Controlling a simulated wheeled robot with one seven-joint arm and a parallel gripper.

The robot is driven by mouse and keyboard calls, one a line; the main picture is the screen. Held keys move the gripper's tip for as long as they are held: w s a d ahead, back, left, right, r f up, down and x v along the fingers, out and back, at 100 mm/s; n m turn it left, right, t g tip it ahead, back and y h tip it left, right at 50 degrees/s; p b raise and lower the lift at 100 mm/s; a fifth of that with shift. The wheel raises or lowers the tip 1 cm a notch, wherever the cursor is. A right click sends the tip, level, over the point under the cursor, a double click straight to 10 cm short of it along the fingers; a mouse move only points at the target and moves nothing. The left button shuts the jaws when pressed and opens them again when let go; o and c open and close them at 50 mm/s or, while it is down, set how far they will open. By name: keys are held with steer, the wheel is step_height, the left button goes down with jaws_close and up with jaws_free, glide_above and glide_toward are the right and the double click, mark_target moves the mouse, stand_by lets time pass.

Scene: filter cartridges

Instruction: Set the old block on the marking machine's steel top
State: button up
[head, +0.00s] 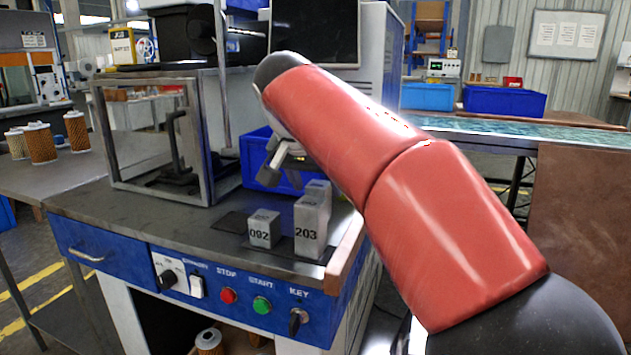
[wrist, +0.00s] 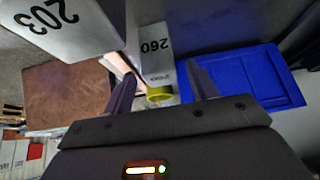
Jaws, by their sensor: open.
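Pale grey metal blocks stand on the marking machine's dark steel top (head: 130,215). A short block marked 092 (head: 264,230) is at the front, with a taller block marked 203 (head: 308,228) to its right. A third block (head: 319,188) shows partly behind 203. In the wrist view, 203 (wrist: 62,28) is at upper left and a block marked 260 (wrist: 157,48) is at upper middle. My gripper (wrist: 160,72) is open, with 260 showing between its fingers; I cannot tell how far off it is. Which block is the old one is not marked.
A blue bin (head: 252,160) stands behind the blocks, beside the glass-fronted cabinet (head: 135,130). A yellow round thing (wrist: 159,94) shows below 260 in the wrist view. Buttons and a key switch line the blue front panel (head: 120,254).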

steer(key=shift+s+r, duration=0.1)
steer(key=shift+r, duration=0.35)
steer(key=p+v, duration=0.3)
steer(key=v, duration=0.8)
steer(key=shift+r, duration=0.2)
steer(key=shift+s+a, duration=0.1)
steer(key=shift+s, duration=0.05)
